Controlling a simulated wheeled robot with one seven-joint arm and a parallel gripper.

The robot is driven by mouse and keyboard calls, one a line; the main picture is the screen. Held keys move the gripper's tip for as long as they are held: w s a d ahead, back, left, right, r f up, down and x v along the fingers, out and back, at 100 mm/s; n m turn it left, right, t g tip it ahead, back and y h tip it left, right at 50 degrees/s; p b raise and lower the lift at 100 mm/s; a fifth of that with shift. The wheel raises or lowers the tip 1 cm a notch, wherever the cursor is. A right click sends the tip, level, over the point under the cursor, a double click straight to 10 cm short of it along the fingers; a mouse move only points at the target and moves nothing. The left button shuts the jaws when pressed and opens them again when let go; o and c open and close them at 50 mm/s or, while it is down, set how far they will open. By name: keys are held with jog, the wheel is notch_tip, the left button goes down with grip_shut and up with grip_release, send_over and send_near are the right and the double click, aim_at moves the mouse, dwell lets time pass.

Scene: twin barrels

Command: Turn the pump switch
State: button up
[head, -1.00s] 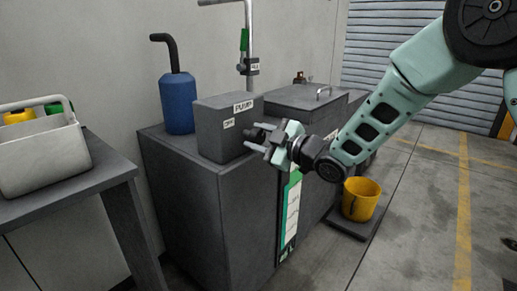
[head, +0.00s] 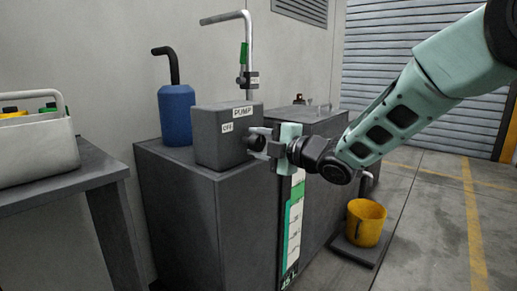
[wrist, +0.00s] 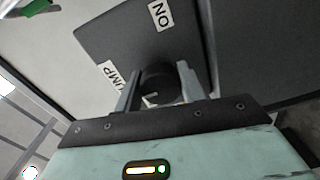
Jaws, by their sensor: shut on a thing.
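The pump switch is a dark round knob (wrist: 157,78) with a pale mark, on a grey box (head: 222,149) labelled PUMP. In the head view the knob (head: 257,143) sticks out from the box's front face, partly covered by my gripper (head: 265,142). An OFF label (head: 227,127) is left of the knob; an ON label (wrist: 160,15) shows in the wrist view. In the wrist view my gripper (wrist: 158,88) has one finger on each side of the knob and is shut on it. The exact finger contact is partly hidden.
The box stands on a dark cabinet (head: 180,215) beside a blue container (head: 176,115) and an upright pipe (head: 248,60). A table (head: 60,190) with a pale caddy (head: 40,155) is at left. A yellow bucket (head: 365,222) stands at right, with open floor beyond.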

jog(key=shift+f, duration=0.1)
dwell(0.3)
jog(key=o, duration=1)
jog(key=shift+c, duration=0.2)
jog(key=p+v, duration=0.3)
jog(key=v, duration=1.4)
jog(key=shift+d, duration=0.15)
jog(key=shift+s, duration=0.15)
